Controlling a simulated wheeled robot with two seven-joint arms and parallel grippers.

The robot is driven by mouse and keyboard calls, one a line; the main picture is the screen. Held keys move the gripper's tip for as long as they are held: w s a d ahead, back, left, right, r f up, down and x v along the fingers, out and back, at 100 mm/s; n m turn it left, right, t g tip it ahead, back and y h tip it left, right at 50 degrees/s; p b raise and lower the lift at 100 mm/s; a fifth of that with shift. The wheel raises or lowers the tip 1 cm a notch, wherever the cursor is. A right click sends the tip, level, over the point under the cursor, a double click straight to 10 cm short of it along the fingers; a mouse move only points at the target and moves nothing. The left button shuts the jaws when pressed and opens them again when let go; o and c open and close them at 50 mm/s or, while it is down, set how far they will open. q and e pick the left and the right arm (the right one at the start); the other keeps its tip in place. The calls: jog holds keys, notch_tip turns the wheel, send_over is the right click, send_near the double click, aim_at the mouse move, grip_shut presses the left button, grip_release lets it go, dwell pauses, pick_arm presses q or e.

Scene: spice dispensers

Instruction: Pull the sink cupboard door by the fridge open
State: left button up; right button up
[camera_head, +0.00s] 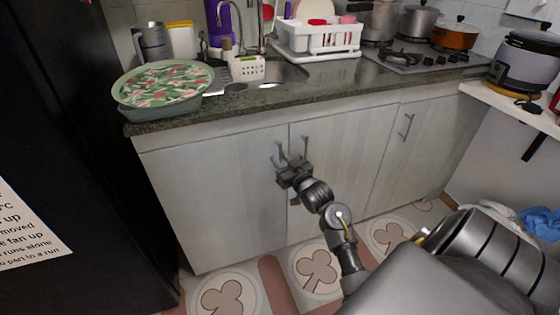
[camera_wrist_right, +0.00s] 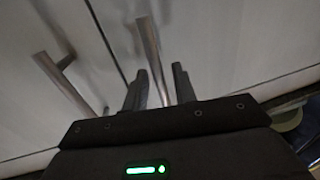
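The pale sink cupboard door (camera_head: 215,195) nearest the black fridge is closed, flush with the middle door (camera_head: 340,165). My right gripper (camera_head: 284,161) is at its upper right edge, by the upright bar handle. In the wrist view, which looks turned over, this handle (camera_wrist_right: 150,50) runs between the two dark fingers of the right gripper (camera_wrist_right: 160,88). The fingers are apart, with the bar closer to the left finger; contact is unclear. The middle door's handle (camera_head: 305,145) is just right of the gripper, outside the fingers in the wrist view (camera_wrist_right: 66,82). My left gripper is not in view.
The black fridge (camera_head: 75,130) stands close on the left. The dark counter (camera_head: 330,82) overhangs the doors and holds a green tray (camera_head: 165,85) and a white dish rack (camera_head: 318,38). Patterned floor (camera_head: 230,290) in front of the doors is clear apart from my arm.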

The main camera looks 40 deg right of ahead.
jog(key=shift+w, duration=0.25)
grip_shut()
